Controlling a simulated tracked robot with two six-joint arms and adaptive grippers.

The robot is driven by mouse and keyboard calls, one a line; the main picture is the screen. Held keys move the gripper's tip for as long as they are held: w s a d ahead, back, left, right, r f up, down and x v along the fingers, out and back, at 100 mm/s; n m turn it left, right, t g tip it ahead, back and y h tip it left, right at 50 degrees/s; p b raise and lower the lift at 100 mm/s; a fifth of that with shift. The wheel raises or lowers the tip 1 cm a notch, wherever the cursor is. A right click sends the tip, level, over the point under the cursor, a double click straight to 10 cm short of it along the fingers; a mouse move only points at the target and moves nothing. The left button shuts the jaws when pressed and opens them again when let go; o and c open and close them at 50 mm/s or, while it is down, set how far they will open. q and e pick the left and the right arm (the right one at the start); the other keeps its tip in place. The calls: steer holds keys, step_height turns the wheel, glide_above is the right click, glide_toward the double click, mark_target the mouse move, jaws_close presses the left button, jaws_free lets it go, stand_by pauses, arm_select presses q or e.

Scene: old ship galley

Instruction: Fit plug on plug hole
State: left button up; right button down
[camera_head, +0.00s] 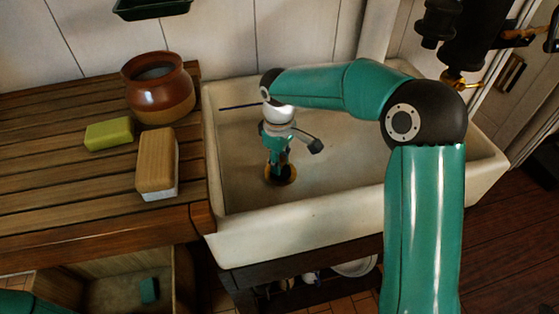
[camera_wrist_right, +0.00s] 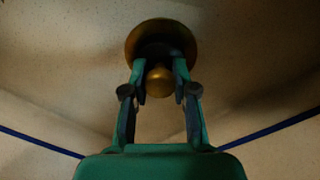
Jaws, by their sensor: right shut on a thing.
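My left gripper is not in view.
A wooden counter (camera_head: 75,171) left of the sink carries a brown pot (camera_head: 160,95), a green sponge (camera_head: 109,134) and a wooden brush (camera_head: 156,160). The sink's right basin floor looks clear.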

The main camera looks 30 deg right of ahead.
steer(key=shift+f+b, duration=0.45)
steer(key=shift+f, duration=0.25)
steer(key=c, duration=0.8)
jaws_free()
steer(key=shift+c, duration=0.2)
steer(key=shift+r, duration=0.15)
